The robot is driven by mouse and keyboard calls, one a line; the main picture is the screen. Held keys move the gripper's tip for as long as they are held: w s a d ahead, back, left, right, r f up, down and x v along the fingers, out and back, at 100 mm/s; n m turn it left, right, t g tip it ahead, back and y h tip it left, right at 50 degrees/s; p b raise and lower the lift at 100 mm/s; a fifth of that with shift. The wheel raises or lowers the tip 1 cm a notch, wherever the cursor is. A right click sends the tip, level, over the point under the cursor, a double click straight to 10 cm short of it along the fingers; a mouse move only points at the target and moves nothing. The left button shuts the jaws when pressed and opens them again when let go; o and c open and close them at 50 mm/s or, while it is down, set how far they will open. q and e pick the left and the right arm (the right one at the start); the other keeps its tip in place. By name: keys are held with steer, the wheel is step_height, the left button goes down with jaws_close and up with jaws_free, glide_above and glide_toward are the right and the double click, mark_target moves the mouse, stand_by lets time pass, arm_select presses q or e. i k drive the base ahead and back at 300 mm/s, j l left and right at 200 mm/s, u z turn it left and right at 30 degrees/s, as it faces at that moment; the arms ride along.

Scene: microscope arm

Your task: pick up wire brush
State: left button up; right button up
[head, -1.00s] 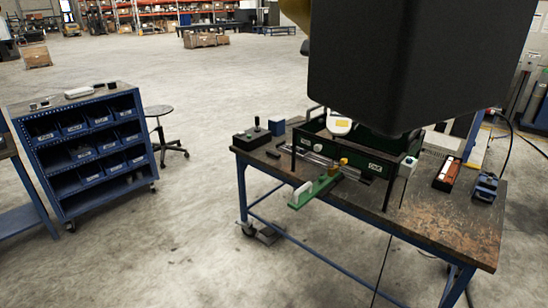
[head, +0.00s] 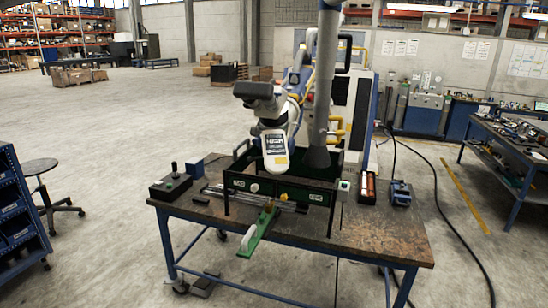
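I cannot make out a wire brush for certain. Neither of my grippers is in view.
The blue-legged worktable (head: 385,236) carries a dark control box (head: 171,186), a tray with red and white items (head: 368,187) and a blue device (head: 400,193). A white microscope-like head (head: 276,150) hangs over the frame. The front right tabletop is clear.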

mark_target(202, 201)
steer(key=i+j+z, duration=0.35)
steer(key=j, duration=0.4)
steer(key=i+j+z, duration=0.2)
steer(key=j, duration=0.25)
steer(key=i+j, duration=0.25)
steer(key=j, duration=0.15)
steer(key=i+j+z, duration=0.1)
steer(key=i+j, duration=0.15)
steer(key=j, duration=0.15)
steer(key=i+j+z, duration=0.1)
steer(key=i+j, duration=0.15)
steer(key=j, duration=0.15)
steer(key=i+j, duration=0.25)
steer(key=j, duration=0.15)
steer(key=i+j+z, duration=0.1)
steer(key=i+j, duration=0.15)
steer(key=j, duration=0.2)
steer(key=i+j, duration=0.2)
steer(key=j, duration=0.25)
steer(key=i+j+z, duration=0.1)
steer(key=j, duration=0.3)
steer(key=i+j, duration=0.3)
steer(key=j, duration=0.2)
steer(key=l+z, duration=0.05)
